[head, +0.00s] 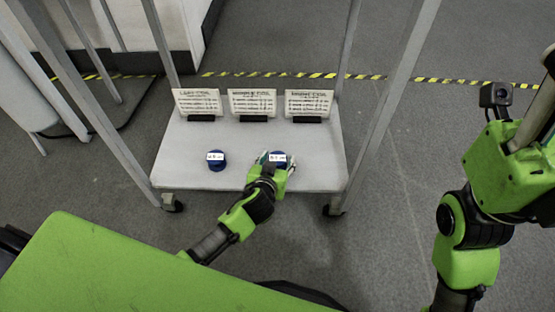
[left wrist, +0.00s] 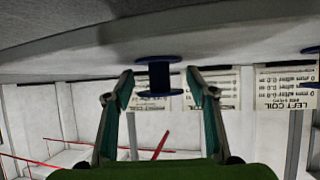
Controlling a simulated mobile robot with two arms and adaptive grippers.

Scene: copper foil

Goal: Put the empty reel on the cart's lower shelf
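A dark blue reel (head: 278,158) with a small white label stands upright on the cart's lower shelf (head: 180,178), front right of centre. In the left wrist view, which is upside down, the reel (left wrist: 158,76) shows two flanges and a narrow, bare-looking dark core. My left gripper (head: 276,164) reaches in from the front. Its open fingers (left wrist: 160,84) stand on both sides of the reel, with visible gaps. A second blue labelled reel (head: 217,161) stands to the left on the same shelf. My right arm is at the right; its fingertips are not visible.
Three placards stand along the shelf's back: left (head: 198,103), middle (head: 252,103) and right (head: 308,104). Grey cart posts (head: 390,100) rise at the shelf's corners. The shelf between reels and placards is clear. Yellow-black tape (head: 420,79) crosses the floor behind.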

